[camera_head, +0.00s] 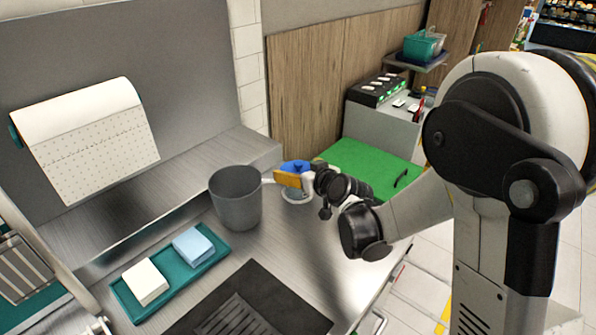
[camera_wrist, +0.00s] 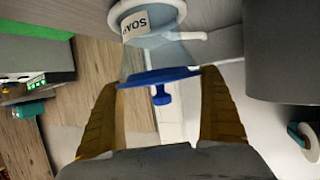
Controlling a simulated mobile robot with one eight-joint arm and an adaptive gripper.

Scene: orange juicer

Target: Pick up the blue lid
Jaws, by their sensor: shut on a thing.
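The blue lid (camera_head: 296,166) is at the middle of the counter in the head view, partly hidden by my gripper (camera_head: 289,179). In the wrist view the lid (camera_wrist: 158,77) is a flat blue disc with a knob, seen edge-on between my two orange-brown fingers. The fingers are shut on its rim from both sides. A clear and white container (camera_head: 296,197) is below the lid. I cannot tell whether the lid still touches the container.
A grey pitcher (camera_head: 236,200) stands close left of my gripper. A teal tray (camera_head: 176,285) with a white and a light blue block is at the front left. A green board (camera_head: 372,166) lies behind to the right. A dark grate (camera_head: 243,312) is in front.

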